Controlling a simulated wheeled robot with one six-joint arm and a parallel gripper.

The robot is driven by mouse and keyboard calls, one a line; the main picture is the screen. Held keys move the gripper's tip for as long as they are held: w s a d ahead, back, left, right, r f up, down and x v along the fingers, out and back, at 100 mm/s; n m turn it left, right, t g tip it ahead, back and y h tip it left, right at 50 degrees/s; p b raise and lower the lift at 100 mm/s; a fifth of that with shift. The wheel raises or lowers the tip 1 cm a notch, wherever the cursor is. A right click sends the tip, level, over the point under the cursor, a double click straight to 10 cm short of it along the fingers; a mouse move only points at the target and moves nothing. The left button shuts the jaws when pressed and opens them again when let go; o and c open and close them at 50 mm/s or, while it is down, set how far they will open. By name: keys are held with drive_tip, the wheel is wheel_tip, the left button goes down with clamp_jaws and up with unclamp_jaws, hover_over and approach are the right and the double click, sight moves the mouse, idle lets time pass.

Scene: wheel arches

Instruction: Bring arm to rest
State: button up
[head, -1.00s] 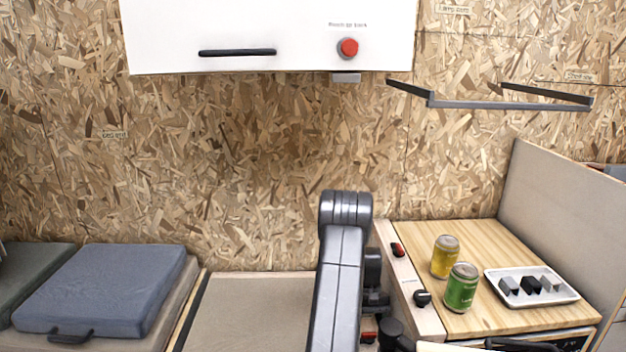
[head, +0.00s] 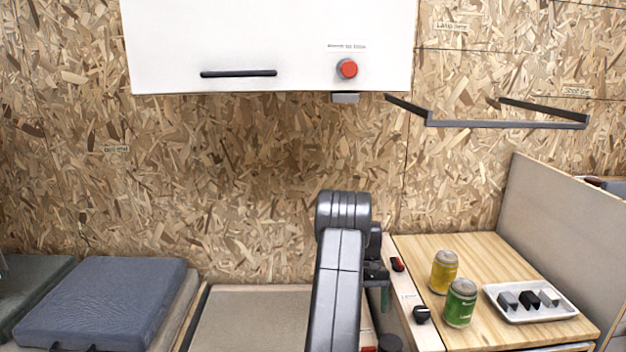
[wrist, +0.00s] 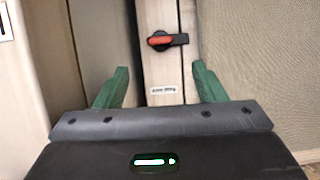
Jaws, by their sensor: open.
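My gripper (wrist: 158,90) is open, its two green fingers spread wide apart in the wrist view. Nothing is between the fingertips except the view down onto a pale wooden strip with a red and black switch (wrist: 166,40). A small label lies below that switch. In the head view my grey arm rises at the bottom middle. My gripper is mostly hidden behind the arm there, with a bit of green finger showing at its right side, left of the wooden counter (head: 480,250).
A yellow can (head: 443,272), a green can (head: 460,303) and a white tray (head: 530,312) with small blocks stand on the counter. A white cabinet (head: 270,35) and a grey rail (head: 500,124) hang above. A blue cushion (head: 105,300) lies left.

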sight(368, 348)
drive_tip(key=b+x, duration=0.2)
drive_tip(key=x, duration=1)
drive_tip(key=shift+s+f+b, duration=0.15)
drive_tip(key=shift+b, duration=0.25)
drive_tip(key=n+h+b, duration=0.1)
drive_tip(key=n, duration=0.3)
drive_tip(key=shift+a+h, duration=0.15)
drive_tip(key=shift+h, duration=0.25)
drive_tip(key=n+t+h+b, duration=0.1)
drive_tip(key=n+b, duration=0.2)
drive_tip(key=n, duration=0.2)
drive_tip(key=shift+a+f, duration=0.1)
drive_tip(key=n+t+b, duration=0.1)
drive_tip(key=n+b, duration=0.2)
drive_tip(key=n+t+h+b, duration=0.1)
drive_tip(key=n+b, duration=0.2)
drive_tip(key=shift+s+h, duration=0.2)
drive_tip(key=shift+h, duration=0.1)
drive_tip(key=shift+n+t+b, duration=0.6)
drive_tip(key=shift+n+b, duration=0.85)
drive_tip(key=shift+n, duration=0.15)
drive_tip(key=shift+r, duration=0.25)
